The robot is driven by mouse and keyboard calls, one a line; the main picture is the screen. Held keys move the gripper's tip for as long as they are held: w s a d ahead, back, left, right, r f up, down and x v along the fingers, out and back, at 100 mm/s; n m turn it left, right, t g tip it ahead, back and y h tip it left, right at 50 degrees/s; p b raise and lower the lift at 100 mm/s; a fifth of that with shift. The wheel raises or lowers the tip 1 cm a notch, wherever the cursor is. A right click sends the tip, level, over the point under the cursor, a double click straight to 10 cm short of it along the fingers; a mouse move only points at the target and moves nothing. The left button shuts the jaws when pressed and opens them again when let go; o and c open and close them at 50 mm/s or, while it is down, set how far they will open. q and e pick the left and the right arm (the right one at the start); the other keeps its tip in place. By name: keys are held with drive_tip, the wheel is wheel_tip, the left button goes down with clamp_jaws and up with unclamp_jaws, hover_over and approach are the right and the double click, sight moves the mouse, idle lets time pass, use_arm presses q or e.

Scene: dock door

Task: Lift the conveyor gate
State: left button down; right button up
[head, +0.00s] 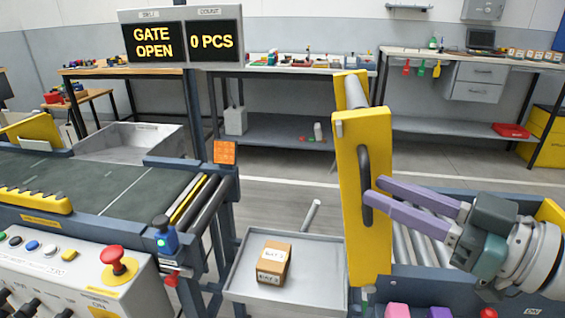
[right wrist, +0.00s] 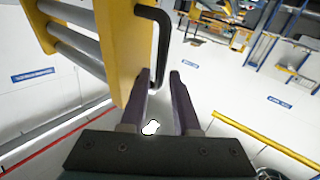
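The conveyor gate (head: 376,232) is a yellow panel standing upright beside the rollers, with a dark bar handle (head: 364,172) on its face. In the right wrist view the gate (right wrist: 118,40) and its handle (right wrist: 163,45) fill the upper left. My right gripper (head: 374,190) comes from the right, its purple fingertips at the lower part of the handle. In the right wrist view the fingers (right wrist: 160,75) are apart, with a clear gap; the handle's lower end lies near the left finger. Whether they touch is unclear. My left gripper is not in view.
A display (head: 184,41) reads "GATE OPEN" and "0 PCS". A grey tray (head: 320,262) holds a cardboard box (head: 274,262) left of the gate. A conveyor belt (head: 90,185) and a control panel (head: 70,270) with a red button stand at left. Workbenches line the back.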

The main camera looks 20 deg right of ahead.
sight(365, 185)
drive_tip(key=shift+x, duration=1.9)
clamp_jaws()
